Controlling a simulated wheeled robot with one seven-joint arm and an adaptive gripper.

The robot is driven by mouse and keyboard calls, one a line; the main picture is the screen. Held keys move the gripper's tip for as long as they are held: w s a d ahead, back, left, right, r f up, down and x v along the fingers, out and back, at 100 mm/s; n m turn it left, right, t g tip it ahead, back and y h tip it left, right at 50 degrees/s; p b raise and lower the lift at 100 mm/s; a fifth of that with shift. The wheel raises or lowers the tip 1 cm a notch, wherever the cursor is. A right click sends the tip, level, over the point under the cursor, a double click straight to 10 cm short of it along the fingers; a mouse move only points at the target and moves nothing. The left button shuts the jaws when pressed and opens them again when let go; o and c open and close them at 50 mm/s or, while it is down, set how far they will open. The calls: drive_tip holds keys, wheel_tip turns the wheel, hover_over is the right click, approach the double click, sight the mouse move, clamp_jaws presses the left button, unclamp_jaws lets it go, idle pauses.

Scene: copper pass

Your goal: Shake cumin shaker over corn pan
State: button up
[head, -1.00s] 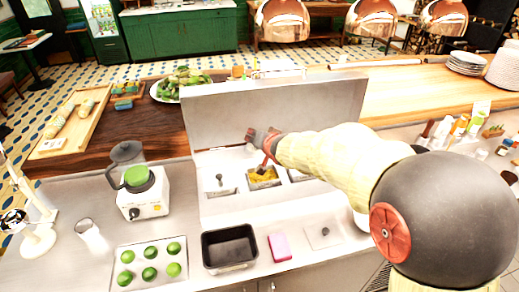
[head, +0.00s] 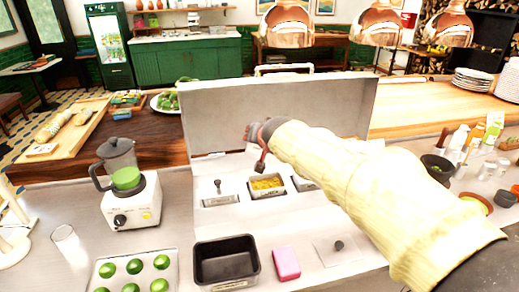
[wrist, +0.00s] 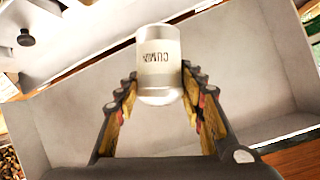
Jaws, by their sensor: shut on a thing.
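The corn pan (head: 266,184) is a small metal insert of yellow corn, sunk in the white counter unit below the raised grey panel. My gripper (head: 260,150) is above it and slightly to its left, in front of the panel. In the wrist view my gripper (wrist: 165,88) is shut on the cumin shaker (wrist: 157,70), a clear-and-white cylinder whose "CUMIN" label reads upside down there. The shaker stands out beyond the fingertips.
Lidded inserts (head: 219,195) flank the corn pan. A black tray (head: 225,262), a pink block (head: 285,263) and a tray of limes (head: 105,275) lie in front. A blender (head: 130,195) stands left. Copper lamps (head: 285,25) hang at the back.

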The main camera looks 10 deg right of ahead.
drive_tip(key=b, duration=0.3)
drive_tip(key=shift+a+n+h, duration=0.4)
drive_tip(key=shift+s+a+r+n+t+h+b, duration=0.1)
drive_tip(key=shift+a+r+n+t+h+b, duration=0.1)
drive_tip(key=shift+a+r+n+h, duration=0.2)
drive_tip(key=shift+a+r+n+t+h+b, duration=0.15)
drive_tip(key=shift+r+n+h, duration=0.15)
drive_tip(key=shift+r, duration=0.15)
drive_tip(key=shift+f, duration=0.1)
